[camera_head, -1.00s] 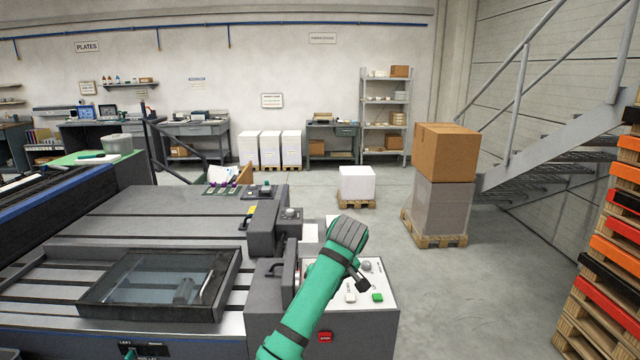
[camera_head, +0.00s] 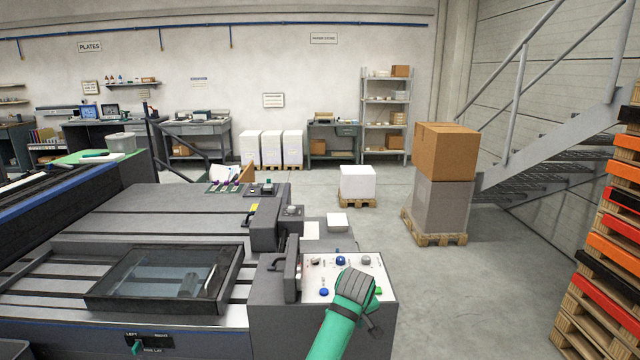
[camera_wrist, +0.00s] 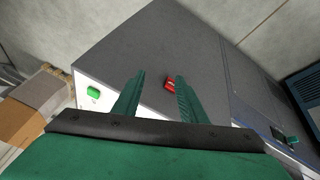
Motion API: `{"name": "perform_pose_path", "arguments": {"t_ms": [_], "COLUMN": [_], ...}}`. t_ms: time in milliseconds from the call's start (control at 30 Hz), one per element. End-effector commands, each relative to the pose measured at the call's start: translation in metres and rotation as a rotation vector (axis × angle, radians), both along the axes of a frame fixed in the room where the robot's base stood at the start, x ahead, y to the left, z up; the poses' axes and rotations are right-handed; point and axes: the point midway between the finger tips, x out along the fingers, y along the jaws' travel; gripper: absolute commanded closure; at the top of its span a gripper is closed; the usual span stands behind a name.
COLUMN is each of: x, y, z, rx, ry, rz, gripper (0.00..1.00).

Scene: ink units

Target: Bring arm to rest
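My green arm reaches up from the bottom of the head view and ends in a grey wrist at the right side of the machine's control panel (camera_head: 312,272). In the wrist view my gripper (camera_wrist: 159,82) shows two green fingers set apart with nothing between them. A red switch (camera_wrist: 170,85) lies beyond the fingertips, on the dark front face of the machine. A green button (camera_wrist: 93,92) is on the light panel to the left.
The grey machine (camera_head: 160,210) with a glass-covered frame (camera_head: 165,278) fills the left. A cardboard box (camera_head: 447,150) on a wrapped stack stands at right, beyond clear floor. Stacked pallets (camera_head: 605,240) and a metal staircase (camera_head: 560,110) are at far right.

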Motion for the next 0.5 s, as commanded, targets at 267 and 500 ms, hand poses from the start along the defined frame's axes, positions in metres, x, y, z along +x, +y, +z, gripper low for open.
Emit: {"name": "perform_pose_path", "arguments": {"t_ms": [267,500], "x": [-0.035,-0.076], "y": [-0.061,-0.092], "z": [-0.082,-0.133], "rx": [-0.166,-0.277], "ry": [-0.099,-0.207], "rz": [-0.107,-0.143], "gripper": [0.62,0.62]}}
